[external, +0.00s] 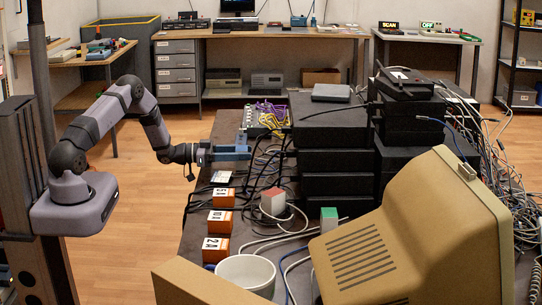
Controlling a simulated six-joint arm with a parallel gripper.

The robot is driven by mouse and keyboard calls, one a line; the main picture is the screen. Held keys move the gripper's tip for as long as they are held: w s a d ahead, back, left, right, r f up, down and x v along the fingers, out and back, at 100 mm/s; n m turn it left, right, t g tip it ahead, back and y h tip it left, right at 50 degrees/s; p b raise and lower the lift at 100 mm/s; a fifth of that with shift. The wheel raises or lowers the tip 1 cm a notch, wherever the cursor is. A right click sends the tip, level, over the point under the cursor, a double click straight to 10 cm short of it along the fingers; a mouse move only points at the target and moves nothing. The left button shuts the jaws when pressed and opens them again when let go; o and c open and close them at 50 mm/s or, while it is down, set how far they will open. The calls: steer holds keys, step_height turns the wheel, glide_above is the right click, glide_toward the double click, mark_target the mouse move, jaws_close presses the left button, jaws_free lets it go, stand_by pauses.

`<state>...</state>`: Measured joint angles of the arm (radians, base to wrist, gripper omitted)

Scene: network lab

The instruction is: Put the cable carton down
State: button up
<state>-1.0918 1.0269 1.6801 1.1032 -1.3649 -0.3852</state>
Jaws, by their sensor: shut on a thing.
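My arm reaches from the left over the left edge of the dark table, and my gripper (207,153) points to the right in the external view. Its jaws are shut on a small blue, box-like thing (232,153), which I take to be the cable carton. The jaws partly cover its near end. It is close to the table top, among black cables; I cannot tell whether it touches the table.
Three orange boxes with white labels (222,197) line the table's left edge, with a white bowl (246,273) in front. Black stacked equipment (335,165) and loose cables stand to the right. A large beige monitor (410,225) fills the near right. Little table is clear.

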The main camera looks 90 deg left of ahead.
steer(key=shift+f, duration=0.1)
steer(key=o, duration=1.1)
steer(key=shift+f, duration=0.1)
steer(key=s, duration=0.2)
steer(key=s+b, duration=0.1)
steer(key=s, duration=0.3)
steer(key=shift+s+a+r, duration=0.25)
steer(key=shift+s+r, duration=0.05)
steer(key=shift+s, duration=0.05)
steer(key=shift+o, duration=0.5)
steer(key=shift+s, duration=0.35)
